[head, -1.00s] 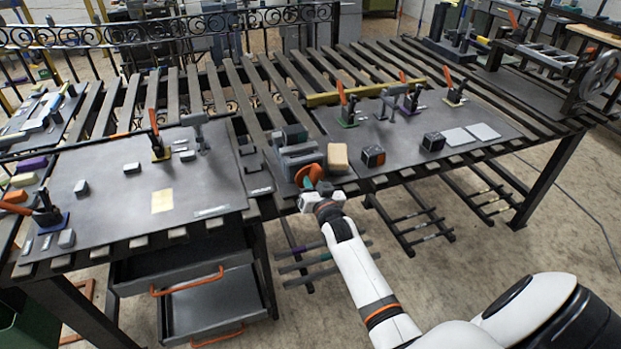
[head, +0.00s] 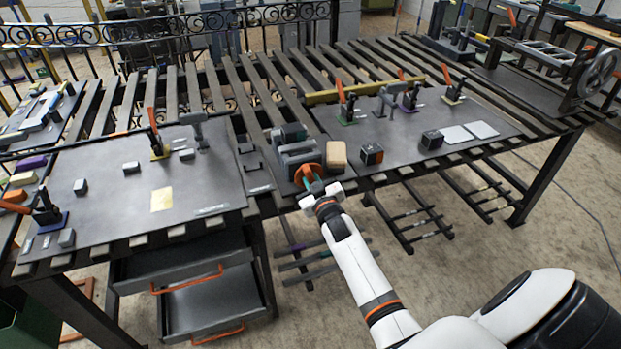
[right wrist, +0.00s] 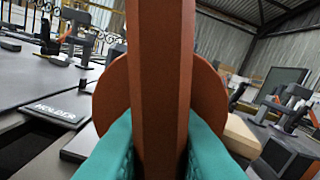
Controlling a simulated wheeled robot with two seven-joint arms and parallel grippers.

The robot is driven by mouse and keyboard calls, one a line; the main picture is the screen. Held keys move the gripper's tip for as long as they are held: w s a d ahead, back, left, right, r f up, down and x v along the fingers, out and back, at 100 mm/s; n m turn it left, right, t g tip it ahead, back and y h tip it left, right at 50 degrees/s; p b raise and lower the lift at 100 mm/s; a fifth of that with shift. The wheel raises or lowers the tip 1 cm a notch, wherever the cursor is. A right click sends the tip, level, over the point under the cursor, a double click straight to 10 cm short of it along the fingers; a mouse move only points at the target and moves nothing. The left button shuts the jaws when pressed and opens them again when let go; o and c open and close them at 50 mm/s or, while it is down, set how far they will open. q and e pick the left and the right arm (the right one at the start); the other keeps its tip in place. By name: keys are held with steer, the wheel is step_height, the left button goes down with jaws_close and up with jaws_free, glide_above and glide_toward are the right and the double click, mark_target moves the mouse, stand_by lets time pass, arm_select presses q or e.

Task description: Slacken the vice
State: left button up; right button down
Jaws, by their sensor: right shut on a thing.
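The grey vice (head: 298,152) stands at the front edge of the bench, near the middle of the head view. Its orange handwheel (head: 302,171) faces me. My right gripper (head: 314,186) has its teal fingers at the wheel. In the right wrist view, the fingers (right wrist: 160,150) are shut on an upright bar of the handwheel (right wrist: 163,75), with the round orange disc behind the bar. The vice jaws are hidden from the wrist camera by the wheel. My left gripper is in neither view.
A tan block (head: 336,156) sits right beside the vice. Dark cubes (head: 371,154) and orange-handled clamps (head: 346,105) stand on the right plate. A label plate (right wrist: 57,108) lies left of the wheel in the wrist view. An open drawer (head: 205,302) hangs below the bench.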

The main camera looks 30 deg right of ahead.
steer(key=shift+r, duration=0.2)
steer(key=c, duration=1.7)
jaws_free()
steer(key=shift+w, duration=0.1)
steer(key=shift+c, duration=0.2)
steer(key=o, duration=0.3)
steer(key=shift+f, duration=0.1)
steer(key=shift+o, duration=0.4)
steer(key=shift+w+f, duration=0.1)
steer(key=b+v, duration=0.1)
steer(key=v, duration=1.1)
